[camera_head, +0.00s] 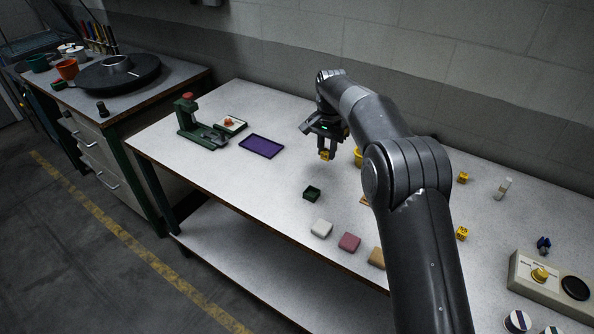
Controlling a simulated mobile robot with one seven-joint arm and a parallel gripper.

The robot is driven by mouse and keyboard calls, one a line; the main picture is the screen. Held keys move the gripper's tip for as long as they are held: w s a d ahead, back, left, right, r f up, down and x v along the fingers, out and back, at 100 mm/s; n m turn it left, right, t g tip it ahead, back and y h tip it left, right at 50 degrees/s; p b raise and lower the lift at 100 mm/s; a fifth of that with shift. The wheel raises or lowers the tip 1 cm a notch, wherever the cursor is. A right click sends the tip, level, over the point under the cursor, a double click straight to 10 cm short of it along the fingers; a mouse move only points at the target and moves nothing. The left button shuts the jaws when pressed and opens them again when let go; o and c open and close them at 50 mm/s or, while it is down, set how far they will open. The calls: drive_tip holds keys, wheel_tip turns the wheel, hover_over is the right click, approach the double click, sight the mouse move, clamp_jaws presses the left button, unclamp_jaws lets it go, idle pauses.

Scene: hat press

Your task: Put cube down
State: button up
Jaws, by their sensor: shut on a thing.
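My gripper (326,152) is shut on a small yellow cube (325,155) with dark marks. It holds the cube between its fingertips, and the cube seems to be above the white tabletop (268,183); the exact height is hard to tell. Another yellow cube (462,177) lies right of my arm, and one more yellow cube (461,233) lies nearer the front. A yellow round thing (358,157) is partly hidden behind my arm.
A purple tray (261,146) and green press (196,122) stand left. A control box (548,283) stands right. The tabletop between tray and green box is clear.

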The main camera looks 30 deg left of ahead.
hover_over(297, 175)
wheel_tip(297, 175, down, 6)
drive_tip(key=shift+r, duration=0.15)
drive_tip(key=shift+f, duration=1.95)
drive_tip(key=shift+f, duration=0.1)
drive_tip(key=o, duration=1)
drive_tip(key=shift+c, duration=0.2)
wheel_tip(297, 175, up, 12)
